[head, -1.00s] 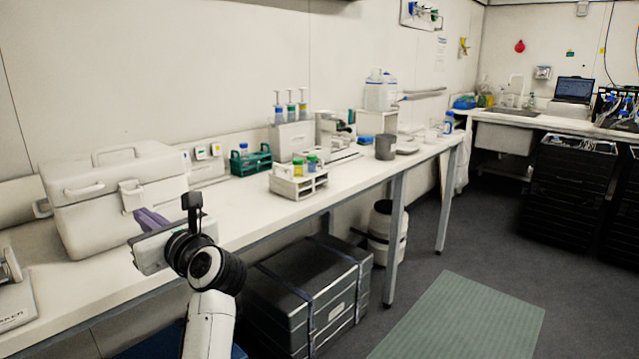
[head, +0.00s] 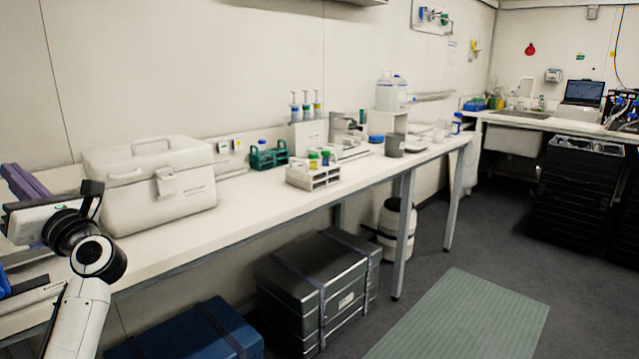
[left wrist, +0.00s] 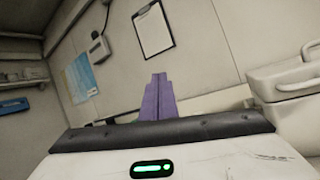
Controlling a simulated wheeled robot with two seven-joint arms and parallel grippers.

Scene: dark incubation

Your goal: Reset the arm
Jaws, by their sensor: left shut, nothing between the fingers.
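My left gripper (head: 24,182) is at the left edge of the head view, above the left part of the white bench (head: 235,222). Its purple fingers point up and away to the left. In the left wrist view the fingers (left wrist: 158,98) are together, with nothing between them. The closed white cooler box (head: 150,190) stands on the bench just right of the gripper, apart from it. My right gripper shows in neither view.
A tube rack (head: 314,178), a green rack (head: 268,156) and a grey cup (head: 394,145) stand further along the bench. A black case (head: 315,285) and a blue case (head: 190,335) lie below it. A clipboard (left wrist: 153,30) hangs on the wall. The bench front is clear.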

